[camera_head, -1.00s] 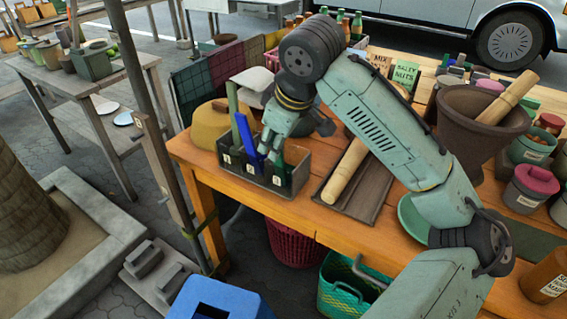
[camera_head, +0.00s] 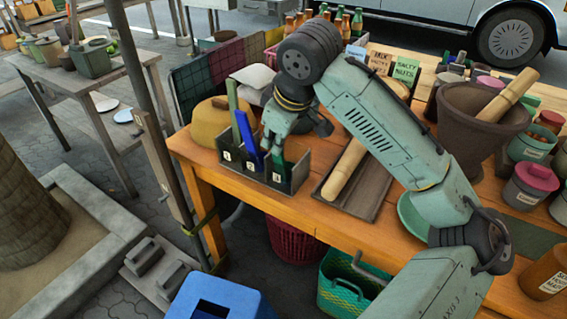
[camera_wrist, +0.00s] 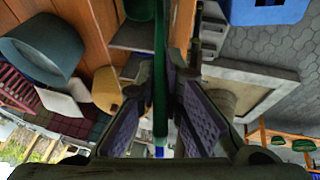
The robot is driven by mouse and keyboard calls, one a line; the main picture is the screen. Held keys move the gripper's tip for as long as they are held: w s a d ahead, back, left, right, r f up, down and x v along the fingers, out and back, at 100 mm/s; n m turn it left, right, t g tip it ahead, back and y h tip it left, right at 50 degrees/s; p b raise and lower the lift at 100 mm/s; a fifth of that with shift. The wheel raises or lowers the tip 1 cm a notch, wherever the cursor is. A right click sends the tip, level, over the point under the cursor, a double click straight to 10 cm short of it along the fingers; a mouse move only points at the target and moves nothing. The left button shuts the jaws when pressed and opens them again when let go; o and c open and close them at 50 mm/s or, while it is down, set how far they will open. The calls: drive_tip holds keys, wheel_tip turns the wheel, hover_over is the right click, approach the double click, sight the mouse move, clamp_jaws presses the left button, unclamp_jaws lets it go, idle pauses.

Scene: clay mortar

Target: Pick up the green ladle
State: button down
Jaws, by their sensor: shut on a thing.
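The green ladle (camera_head: 278,170) is dark green and stands in the right compartment of a dark divided box (camera_head: 298,181) on the orange table. My gripper (camera_head: 277,146) is above that compartment, shut on the ladle's upright handle. In the wrist view, the green handle (camera_wrist: 160,85) runs between the two fingers of my gripper (camera_wrist: 172,110). The ladle's lower end is hidden by the box walls. A blue utensil (camera_head: 245,138) stands in the middle compartment, close beside my gripper. A lighter green utensil (camera_head: 233,105) stands in the left compartment.
A yellow-brown rounded object (camera_head: 208,122) stands left of the box. A dark tray (camera_head: 372,195) with a wooden roller (camera_head: 345,170) lies to the right. A large mortar (camera_head: 470,125) with a pestle stands farther right. The space above the box's left side is partly filled by the tall utensils.

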drive_tip(key=shift+r, duration=0.1)
idle(0.3)
wheel_tip(320, 180, up, 10)
drive_tip(key=shift+f+b, duration=0.1)
drive_tip(key=shift+b, duration=0.45)
drive_tip(key=c, duration=2.3)
unclamp_jaws()
drive_tip(key=shift+s, duration=0.1)
clamp_jaws()
